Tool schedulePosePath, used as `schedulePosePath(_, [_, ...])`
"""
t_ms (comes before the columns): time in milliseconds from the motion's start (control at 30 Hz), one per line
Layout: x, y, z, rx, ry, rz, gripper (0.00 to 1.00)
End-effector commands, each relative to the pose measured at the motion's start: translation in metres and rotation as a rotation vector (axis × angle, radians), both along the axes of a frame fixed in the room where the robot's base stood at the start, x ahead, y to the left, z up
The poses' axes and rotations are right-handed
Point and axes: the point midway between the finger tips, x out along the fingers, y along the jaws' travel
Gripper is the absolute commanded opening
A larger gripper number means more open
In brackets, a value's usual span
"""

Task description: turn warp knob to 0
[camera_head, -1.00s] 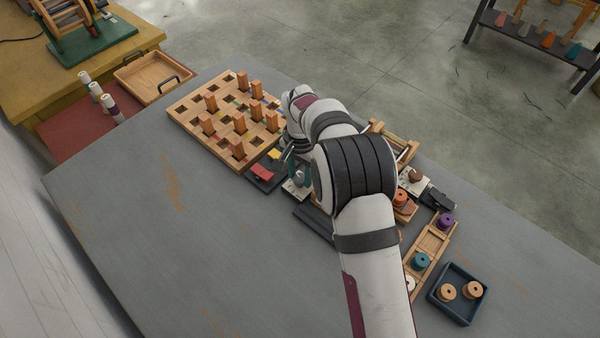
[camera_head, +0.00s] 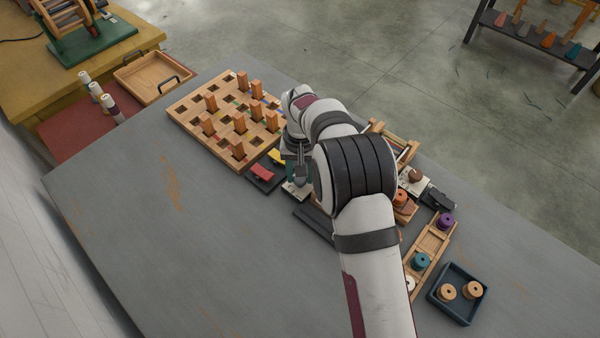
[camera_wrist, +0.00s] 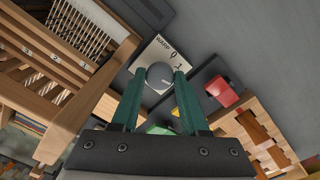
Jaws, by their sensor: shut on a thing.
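The warp knob (camera_wrist: 159,76) is a round grey knob with a light pointer line on its top. It sits on a pale plate (camera_wrist: 152,54) with dark lettering and a 0 mark, seen in the wrist view. My gripper (camera_wrist: 156,80) has its two green fingers on either side of the knob and is shut on it. In the head view my gripper (camera_head: 298,172) is over the pale plate (camera_head: 294,191), and the knob is hidden behind it.
A wooden peg board (camera_head: 225,118) with upright blocks lies left of the gripper. A dark base with red (camera_head: 262,173) and yellow switches is close beside it. A wooden loom frame (camera_wrist: 55,65) stands near on the other side. The grey table's left part is clear.

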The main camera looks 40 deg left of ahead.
Motion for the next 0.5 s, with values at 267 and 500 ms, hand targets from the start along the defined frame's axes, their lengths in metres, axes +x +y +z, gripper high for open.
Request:
schedulePosePath(267, [0.0005,0.0002,0.0013,0.001,-0.002,0.003,0.00])
schedulePosePath(500, [0.0004,0.0003,0.0010,0.001,-0.002,0.003,0.57])
